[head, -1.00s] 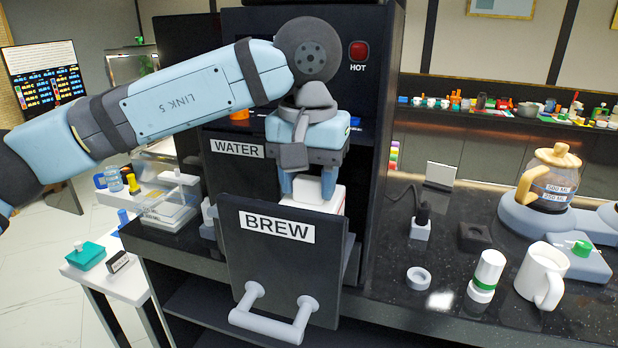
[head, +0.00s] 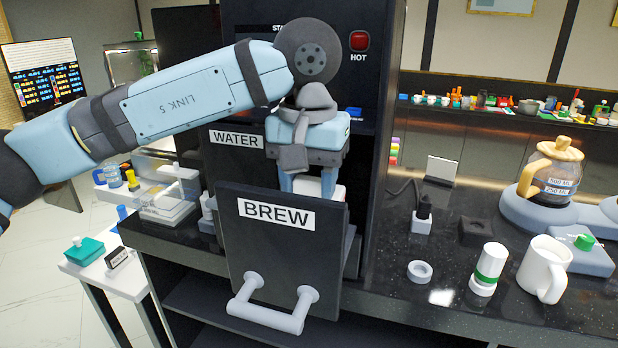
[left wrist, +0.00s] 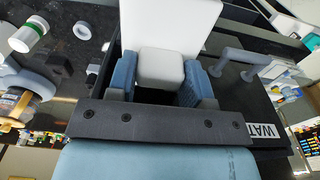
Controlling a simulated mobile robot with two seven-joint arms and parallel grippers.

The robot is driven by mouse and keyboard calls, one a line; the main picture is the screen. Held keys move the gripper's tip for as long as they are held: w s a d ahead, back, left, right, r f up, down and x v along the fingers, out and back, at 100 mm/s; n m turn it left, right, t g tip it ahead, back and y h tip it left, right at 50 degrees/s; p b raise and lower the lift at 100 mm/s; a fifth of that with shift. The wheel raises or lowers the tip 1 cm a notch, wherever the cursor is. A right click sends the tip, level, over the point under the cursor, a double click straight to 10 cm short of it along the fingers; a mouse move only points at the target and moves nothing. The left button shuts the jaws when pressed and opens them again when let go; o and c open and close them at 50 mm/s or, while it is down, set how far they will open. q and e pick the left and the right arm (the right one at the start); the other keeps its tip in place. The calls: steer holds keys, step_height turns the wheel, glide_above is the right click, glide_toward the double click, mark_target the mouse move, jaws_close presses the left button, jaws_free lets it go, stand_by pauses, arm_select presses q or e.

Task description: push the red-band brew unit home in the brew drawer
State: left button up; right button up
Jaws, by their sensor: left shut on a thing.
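My left gripper (head: 308,184) is shut on the white top of the brew unit (head: 313,189), just behind the front panel of the brew drawer (head: 225,235). The drawer stands out from the machine, with a BREW label and a grey bar handle. In the left wrist view, the unit's white block (left wrist: 160,66) sits between the two blue fingers, in front of a larger white surface. How deep the unit sits is hidden. My right gripper is not in view.
The dark machine with a WATER label (head: 236,138) rises close behind my gripper. On the counter at right are a white mug (head: 541,268), a green-banded cylinder (head: 489,268), a white ring (head: 421,272) and a glass pot (head: 556,180).

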arm_select(q)
steer(key=o, duration=1.2)
steer(key=shift+c, duration=0.2)
